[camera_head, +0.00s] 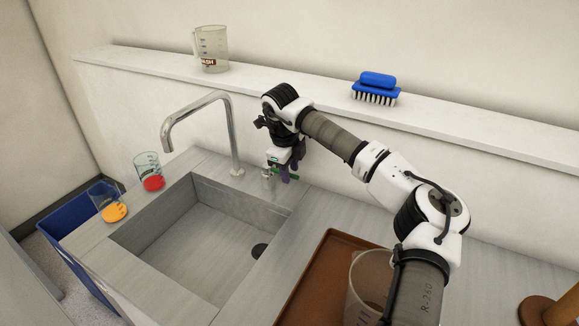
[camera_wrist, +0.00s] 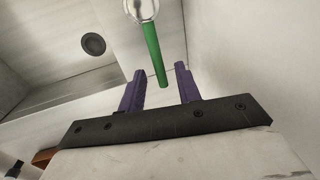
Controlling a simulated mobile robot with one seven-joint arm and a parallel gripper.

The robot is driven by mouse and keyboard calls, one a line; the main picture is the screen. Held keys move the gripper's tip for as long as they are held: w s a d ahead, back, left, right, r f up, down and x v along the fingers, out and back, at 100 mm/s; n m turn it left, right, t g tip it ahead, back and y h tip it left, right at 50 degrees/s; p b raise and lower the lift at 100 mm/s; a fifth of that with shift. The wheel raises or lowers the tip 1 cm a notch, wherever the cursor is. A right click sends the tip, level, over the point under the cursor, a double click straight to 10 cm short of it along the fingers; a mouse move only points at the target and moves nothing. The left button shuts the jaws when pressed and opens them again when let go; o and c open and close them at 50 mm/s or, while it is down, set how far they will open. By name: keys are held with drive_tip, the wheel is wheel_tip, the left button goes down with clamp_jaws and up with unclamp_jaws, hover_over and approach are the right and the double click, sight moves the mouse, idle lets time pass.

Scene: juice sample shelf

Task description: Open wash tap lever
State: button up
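The chrome tap (camera_head: 232,135) stands behind the sink, its spout curving left over the basin. Its small chrome valve body (camera_wrist: 140,9) carries a green lever (camera_wrist: 155,55), which points toward my gripper in the wrist view. My gripper (camera_wrist: 160,70) has two purple fingers, spread apart with the lever's free end showing between them. A gap shows on both sides of the lever; I cannot tell its exact depth between the fingers. In the head view my gripper (camera_head: 288,172) is right of the tap's base and partly covers the lever.
The grey sink (camera_head: 180,235) is empty, with a dark drain (camera_wrist: 93,43). Two beakers with red (camera_head: 150,172) and orange (camera_head: 108,202) contents stand on its left. A ledge behind holds a WASH jug (camera_head: 211,45) and blue brush (camera_head: 376,88). A brown tray (camera_head: 318,262) lies at right.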

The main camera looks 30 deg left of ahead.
clamp_jaws()
